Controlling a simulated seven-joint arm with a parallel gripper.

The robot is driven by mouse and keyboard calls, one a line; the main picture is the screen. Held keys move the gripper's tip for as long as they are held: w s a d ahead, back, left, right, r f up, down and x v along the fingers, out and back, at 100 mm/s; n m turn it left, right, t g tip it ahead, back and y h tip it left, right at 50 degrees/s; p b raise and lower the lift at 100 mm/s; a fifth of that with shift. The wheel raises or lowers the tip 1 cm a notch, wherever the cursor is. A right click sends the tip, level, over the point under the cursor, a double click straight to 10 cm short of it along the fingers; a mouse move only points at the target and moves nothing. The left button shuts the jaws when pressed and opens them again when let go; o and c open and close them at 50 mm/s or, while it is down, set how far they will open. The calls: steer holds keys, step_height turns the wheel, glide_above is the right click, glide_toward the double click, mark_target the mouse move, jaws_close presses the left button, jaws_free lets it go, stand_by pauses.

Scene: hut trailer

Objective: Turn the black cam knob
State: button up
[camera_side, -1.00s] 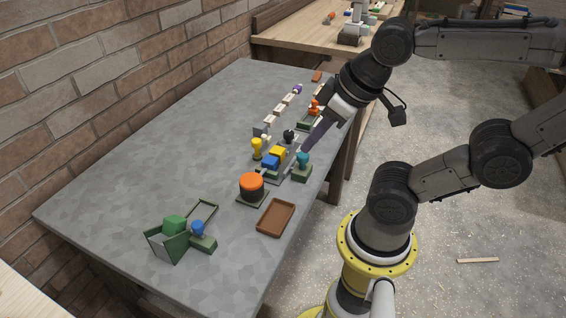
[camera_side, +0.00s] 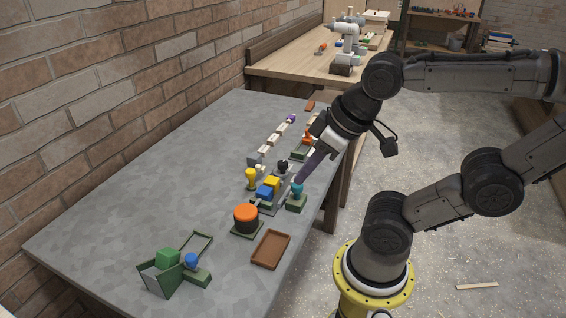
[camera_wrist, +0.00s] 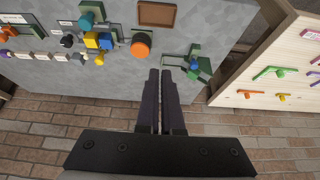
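The black cam knob (camera_side: 283,167) stands on the grey table among several coloured controls, behind the yellow and blue blocks. In the wrist view it is a small dark knob (camera_wrist: 67,41) at the upper left. In the wrist view the two dark fingers of my gripper (camera_wrist: 160,73) lie side by side with only a thin gap, holding nothing visible.
An orange-topped button (camera_side: 245,214), a yellow knob (camera_side: 251,178) and a brown tray (camera_side: 271,250) stand nearby. A green hinged box (camera_side: 168,258) and a blue knob (camera_side: 191,259) are at the near end. The table's left part is clear, beside a brick wall (camera_side: 150,70).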

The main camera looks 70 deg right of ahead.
steer(key=o, duration=0.5)
steer(key=shift+n, duration=0.4)
steer(key=shift+c, duration=0.2)
steer(key=o, duration=0.5)
steer(key=shift+w+r+n, duration=0.3)
steer(key=shift+r+n, duration=0.25)
steer(key=shift+r, duration=0.05)
steer(key=shift+w+r+n, duration=0.25)
steer(key=shift+r+n, duration=0.3)
steer(key=shift+o, duration=0.3)
steer(key=w+d+r+n, duration=0.2)
steer(key=w+r, duration=0.1)
steer(key=w, duration=0.2)
steer(key=shift+w+r, duration=0.15)
steer(key=shift+r, duration=0.1)
steer(key=m+g, duration=0.1)
steer(key=g, duration=0.5)
glide_above(281, 162)
step_height(281, 162, down, 14)
step_height(281, 162, down, 14)
steer(key=shift+r, duration=0.1)
